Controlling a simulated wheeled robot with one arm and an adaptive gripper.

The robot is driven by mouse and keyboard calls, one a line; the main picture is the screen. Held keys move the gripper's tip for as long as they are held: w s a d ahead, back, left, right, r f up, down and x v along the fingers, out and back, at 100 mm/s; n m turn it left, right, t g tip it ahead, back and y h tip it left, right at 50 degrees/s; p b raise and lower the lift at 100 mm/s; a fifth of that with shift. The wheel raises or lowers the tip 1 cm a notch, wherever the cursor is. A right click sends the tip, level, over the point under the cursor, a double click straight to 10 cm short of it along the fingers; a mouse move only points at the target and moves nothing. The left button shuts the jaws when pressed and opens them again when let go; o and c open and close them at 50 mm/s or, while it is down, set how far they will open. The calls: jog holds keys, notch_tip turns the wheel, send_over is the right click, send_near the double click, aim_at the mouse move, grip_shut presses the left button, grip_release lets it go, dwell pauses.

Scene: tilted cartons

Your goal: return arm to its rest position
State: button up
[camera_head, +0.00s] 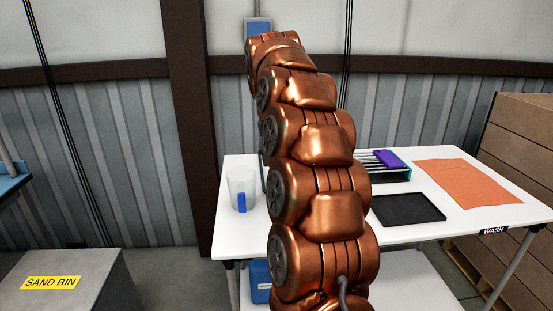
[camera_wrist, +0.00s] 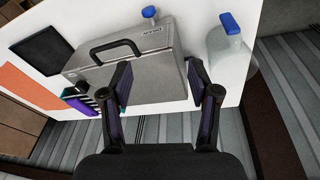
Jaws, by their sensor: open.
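My gripper (camera_wrist: 160,80) shows in the wrist view with its two dark fingers spread apart and nothing between them. It is seen over a grey case (camera_wrist: 135,55) with a black handle, which is on the white table (camera_wrist: 262,12); I cannot tell the gap between them. In the head view my copper-coloured arm rises through the middle of the picture. It hides the case and part of the table, and my gripper cannot be made out there.
The table holds a clear jug (camera_head: 241,188) with a blue handle, a black tray (camera_head: 407,209), an orange sheet (camera_head: 466,182) and a rack with a purple item (camera_head: 388,159). A wall is behind.

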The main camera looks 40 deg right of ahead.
jog(key=shift+s+a, duration=0.1)
jog(key=shift+a, duration=0.45)
jog(key=s+a+f+n+y+p, duration=0.1)
jog(key=s+a+n, duration=0.3)
jog(key=a, duration=0.5)
jog(key=s+a+f+n+p, duration=0.1)
jog(key=s+a+f+n, duration=0.1)
jog(key=s+a, duration=0.55)
jog(key=s+a+f+n+g, duration=0.1)
jog(key=s+a+f, duration=0.2)
jog(key=s, duration=0.3)
jog(key=s+a+f+n+p, duration=0.1)
jog(key=s+a+f, duration=0.2)
jog(key=s, duration=0.4)
jog(key=s+a+f+n+g+y+p, duration=0.1)
jog(key=s+a+f, duration=0.2)
jog(key=s+a, duration=0.2)
jog(key=shift+s+a+n+g, duration=0.3)
jog(key=shift+s+n, duration=0.1)
jog(key=shift+s, duration=0.8)
